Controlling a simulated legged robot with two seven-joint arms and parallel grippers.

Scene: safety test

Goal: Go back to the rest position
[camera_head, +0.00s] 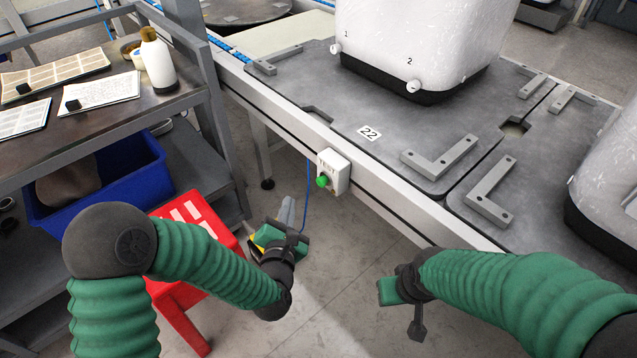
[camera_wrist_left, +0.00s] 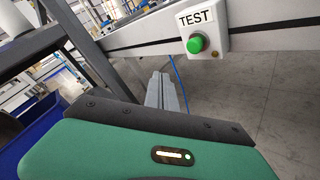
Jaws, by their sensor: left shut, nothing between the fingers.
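My left gripper (camera_head: 288,210) hangs in front of the conveyor frame, over the floor and beside the red stool. Its grey fingers are together with nothing between them, and they also show in the left wrist view (camera_wrist_left: 161,90). The fingers are apart from the green button (camera_head: 322,181) on its white box, which is to their right. In the left wrist view the green button (camera_wrist_left: 197,44) sits under a "TEST" label. My right gripper (camera_head: 400,292) is low at the right, over the floor; its fingers cannot be made out clearly.
The red stool (camera_head: 185,211) and the blue bin (camera_head: 145,158) are close to my left arm. A shelf table (camera_head: 110,122) with papers and a bottle (camera_head: 158,62) stands at left. The conveyor (camera_head: 400,205) carries plates and white containers (camera_head: 400,35). Floor between the arms is free.

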